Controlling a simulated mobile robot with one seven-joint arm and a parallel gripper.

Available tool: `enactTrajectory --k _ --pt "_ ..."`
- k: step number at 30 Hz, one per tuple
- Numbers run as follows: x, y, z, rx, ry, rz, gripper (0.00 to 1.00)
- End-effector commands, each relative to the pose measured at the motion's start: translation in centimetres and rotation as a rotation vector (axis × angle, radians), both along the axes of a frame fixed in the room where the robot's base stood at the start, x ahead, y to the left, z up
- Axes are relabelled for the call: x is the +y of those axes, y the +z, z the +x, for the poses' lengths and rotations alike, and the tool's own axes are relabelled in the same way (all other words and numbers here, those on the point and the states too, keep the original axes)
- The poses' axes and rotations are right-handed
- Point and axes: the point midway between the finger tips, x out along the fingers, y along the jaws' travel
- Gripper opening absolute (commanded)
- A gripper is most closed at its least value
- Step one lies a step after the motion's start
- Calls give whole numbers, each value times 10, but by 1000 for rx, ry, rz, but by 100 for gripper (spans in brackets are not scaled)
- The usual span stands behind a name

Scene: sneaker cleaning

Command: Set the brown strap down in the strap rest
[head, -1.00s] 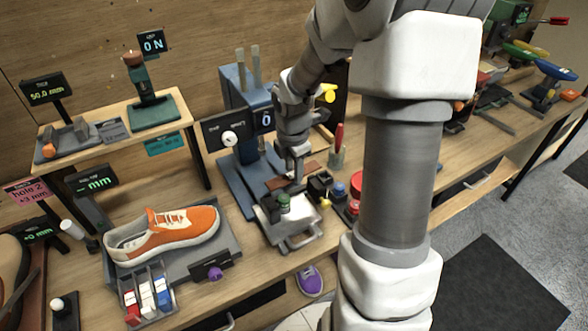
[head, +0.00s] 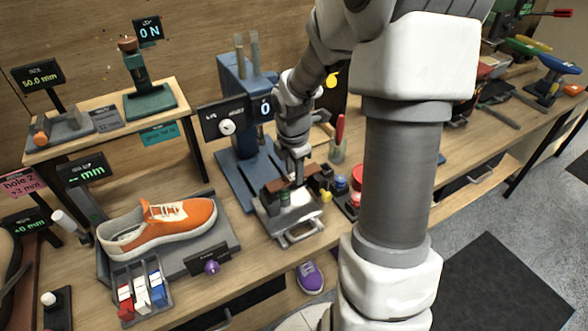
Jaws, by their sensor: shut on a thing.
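My gripper (head: 296,178) points down over the bench and is shut on the brown strap (head: 275,186). The strap is small and dark brown, and my fingers partly cover it. It shows just above the back part of a grey metal tray (head: 299,234) with a front handle. I cannot tell whether the strap touches anything below. The strap rest cannot be made out for certain among the small dark parts around the tray.
A blue press (head: 238,166) stands behind and left of my gripper. A green cup (head: 337,151) with a red-handled tool is to the right. An orange sneaker (head: 170,226) lies on a grey stand at left. Small coloured parts crowd the tray's right side.

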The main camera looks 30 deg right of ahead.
Motion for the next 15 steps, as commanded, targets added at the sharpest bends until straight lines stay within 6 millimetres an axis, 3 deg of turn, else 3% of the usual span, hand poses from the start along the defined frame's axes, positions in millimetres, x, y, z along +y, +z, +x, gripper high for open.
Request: enactTrajectory --k 15 --pt "0 0 0 32 -45 1 0"
